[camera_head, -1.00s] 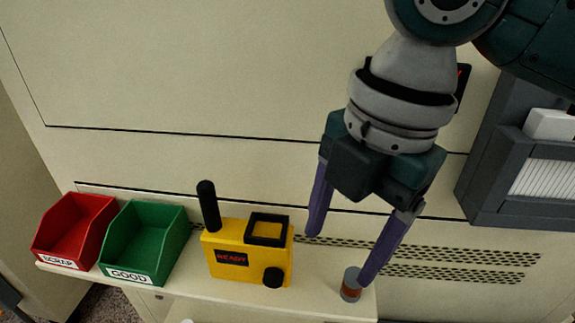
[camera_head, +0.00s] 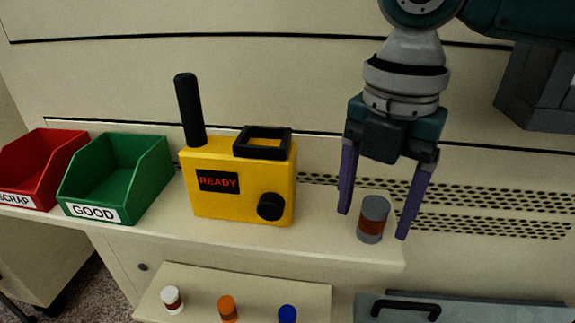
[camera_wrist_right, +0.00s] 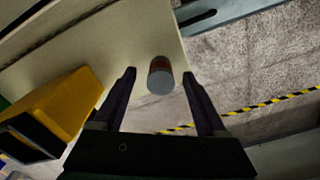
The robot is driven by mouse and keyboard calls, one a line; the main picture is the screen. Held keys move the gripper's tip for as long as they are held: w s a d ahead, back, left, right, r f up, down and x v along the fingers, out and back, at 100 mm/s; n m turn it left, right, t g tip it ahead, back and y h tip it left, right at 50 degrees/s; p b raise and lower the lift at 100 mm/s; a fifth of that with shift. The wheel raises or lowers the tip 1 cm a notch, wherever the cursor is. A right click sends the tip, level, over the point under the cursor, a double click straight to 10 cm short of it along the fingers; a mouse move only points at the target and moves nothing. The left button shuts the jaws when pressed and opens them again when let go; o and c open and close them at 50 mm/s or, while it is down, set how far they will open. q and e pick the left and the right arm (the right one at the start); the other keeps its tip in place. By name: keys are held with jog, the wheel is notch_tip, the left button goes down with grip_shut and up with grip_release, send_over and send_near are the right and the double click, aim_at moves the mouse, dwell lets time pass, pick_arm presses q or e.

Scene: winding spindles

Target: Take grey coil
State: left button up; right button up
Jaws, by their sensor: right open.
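The grey coil (camera_head: 372,219), a small grey cylinder with a reddish-brown band, stands upright on the right end of the shelf. It also shows in the right wrist view (camera_wrist_right: 160,78), between the two fingers and a little beyond their tips. My right gripper (camera_head: 373,224) is open with purple fingers pointing down. In the head view one finger is left of the coil and the other right of it. The fingers do not appear to grip it. The right gripper also shows in the wrist view (camera_wrist_right: 161,72). My left gripper is not in view.
A yellow READY device (camera_head: 240,187) stands left of the coil. A green GOOD bin (camera_head: 118,180) and a red SCRAP bin (camera_head: 38,168) are farther left. A lower shelf (camera_head: 255,295) holds white, orange and blue-topped coils. A perforated panel is behind.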

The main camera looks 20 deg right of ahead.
jog(key=shift+d+f, duration=0.1)
jog(key=shift+f, duration=0.7)
grip_shut()
